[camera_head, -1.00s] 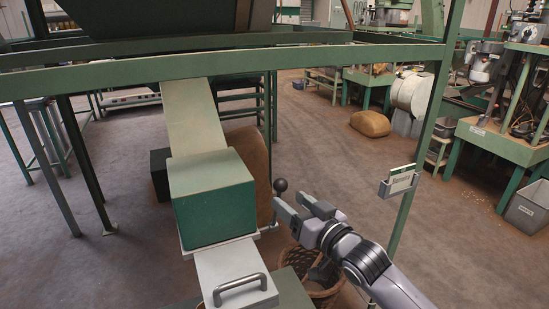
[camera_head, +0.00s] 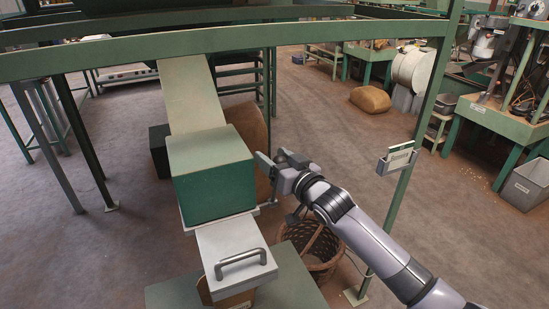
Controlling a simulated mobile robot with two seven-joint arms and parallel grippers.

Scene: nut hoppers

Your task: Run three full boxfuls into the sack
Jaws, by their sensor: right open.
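The green box (camera_head: 212,185) stands below a pale sloping chute (camera_head: 190,95). A pale metal spout with a grey bar handle (camera_head: 240,257) comes out from under the box toward me. A brown container edge (camera_head: 238,300), perhaps the sack's mouth, shows below the spout, mostly hidden. My right gripper (camera_head: 268,168) is open beside the box's right side, where the black-knobbed lever stands. It hides the knob, so I cannot tell whether the jaws are around it. My left gripper is not in view.
A wicker basket (camera_head: 318,246) stands on the floor below my right arm. A full brown sack (camera_head: 250,140) stands behind the box. A green post (camera_head: 408,180) with a card holder (camera_head: 397,160) rises at the right.

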